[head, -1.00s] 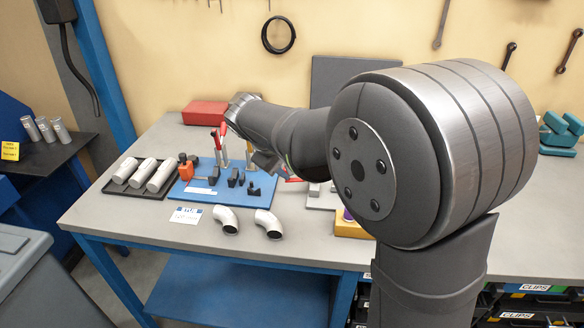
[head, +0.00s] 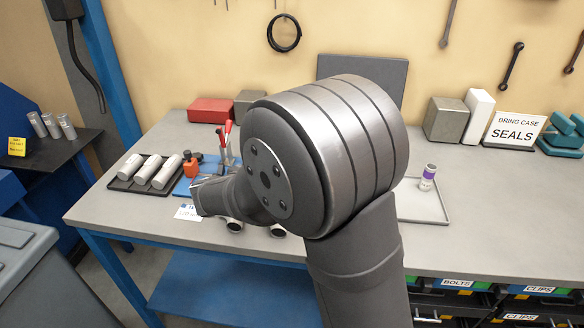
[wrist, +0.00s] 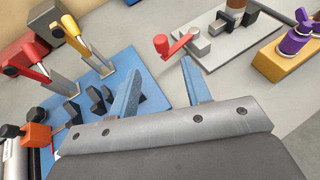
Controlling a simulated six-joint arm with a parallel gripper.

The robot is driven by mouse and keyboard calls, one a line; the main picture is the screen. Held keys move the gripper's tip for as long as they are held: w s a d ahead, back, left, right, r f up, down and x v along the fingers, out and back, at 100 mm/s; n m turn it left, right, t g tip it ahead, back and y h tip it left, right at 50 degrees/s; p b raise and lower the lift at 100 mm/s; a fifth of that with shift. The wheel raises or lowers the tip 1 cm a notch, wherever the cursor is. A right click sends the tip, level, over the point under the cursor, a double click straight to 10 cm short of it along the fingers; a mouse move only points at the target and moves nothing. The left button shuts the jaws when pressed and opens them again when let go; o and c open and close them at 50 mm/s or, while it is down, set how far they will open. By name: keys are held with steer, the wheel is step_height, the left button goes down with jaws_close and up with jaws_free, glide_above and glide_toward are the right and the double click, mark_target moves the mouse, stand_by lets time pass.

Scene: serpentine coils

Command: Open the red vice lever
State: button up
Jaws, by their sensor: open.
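A red lever (wrist: 174,43) with a round knob end shows at the top middle of the wrist view. It joins a small grey vice (wrist: 198,44) on a light grey plate (wrist: 213,63). My gripper (wrist: 162,80) is open and empty. Its two blue-grey fingers point toward the lever, which lies beyond the fingertips and apart from them. In the head view my own arm hides the vice, the lever and my gripper.
A blue plate (wrist: 122,66) left of my fingers carries upright clamps with a red handle (wrist: 26,52) and a yellow handle (wrist: 72,30). A yellow block (wrist: 270,62) with a purple part (wrist: 294,43) stands right. A tray (head: 428,216) lies on the bench's right side.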

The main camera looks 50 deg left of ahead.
steer(key=x, duration=1.2)
steer(key=shift+w+f, duration=0.1)
jaws_close()
